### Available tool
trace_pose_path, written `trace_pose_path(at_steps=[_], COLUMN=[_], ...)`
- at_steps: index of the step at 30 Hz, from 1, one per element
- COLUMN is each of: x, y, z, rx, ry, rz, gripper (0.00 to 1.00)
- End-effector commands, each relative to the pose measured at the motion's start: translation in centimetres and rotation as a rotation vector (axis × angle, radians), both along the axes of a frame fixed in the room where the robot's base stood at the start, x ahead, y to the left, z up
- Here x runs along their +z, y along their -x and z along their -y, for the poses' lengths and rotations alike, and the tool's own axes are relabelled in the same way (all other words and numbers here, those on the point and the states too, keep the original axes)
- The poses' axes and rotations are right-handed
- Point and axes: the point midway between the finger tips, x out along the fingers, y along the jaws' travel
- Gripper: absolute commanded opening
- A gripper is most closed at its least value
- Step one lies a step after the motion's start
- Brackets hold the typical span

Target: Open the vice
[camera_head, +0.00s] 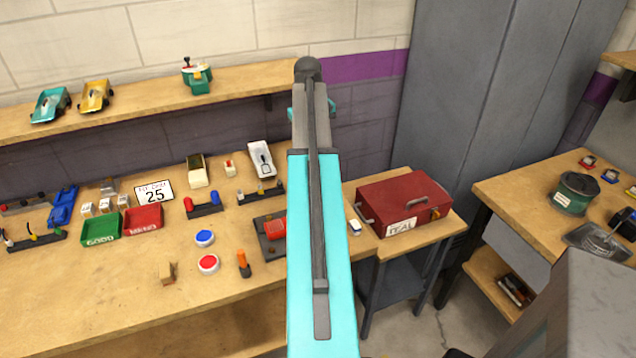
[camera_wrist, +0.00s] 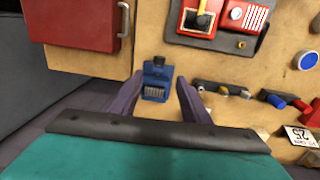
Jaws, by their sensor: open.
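A blue vice-like thing (camera_head: 62,206) stands at the far left of the workbench in the head view; whether its jaws are apart is too small to tell. In the wrist view, a small blue block with a grey ribbed face and a dark knob (camera_wrist: 155,80) lies between the red toolbox and the red device; I cannot tell what it is. My gripper (camera_wrist: 159,84) is open, with its two dark fingers on either side of this block in the picture. I see no contact. In the head view my teal arm covers the middle, and my gripper is hidden.
A red toolbox (camera_head: 403,204) stands on the right. A red device on a dark base (camera_head: 273,231), blue (camera_head: 204,237) and red (camera_head: 208,263) buttons, and green (camera_head: 101,233) and red (camera_head: 143,220) trays occupy the workbench (camera_head: 100,300). Its front left is mostly clear.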

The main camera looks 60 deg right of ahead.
Motion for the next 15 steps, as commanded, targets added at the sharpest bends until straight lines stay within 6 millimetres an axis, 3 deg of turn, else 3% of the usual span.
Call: trace_pose_path(at_steps=[8, 15], x=[-0.9, -3.0], y=[0.1, 0.4], z=[0.1, 0.2], rx=[-0.001, -0.003], ry=[-0.001, -0.002], rz=[-0.001, -0.001], gripper=[0.42, 0.42])
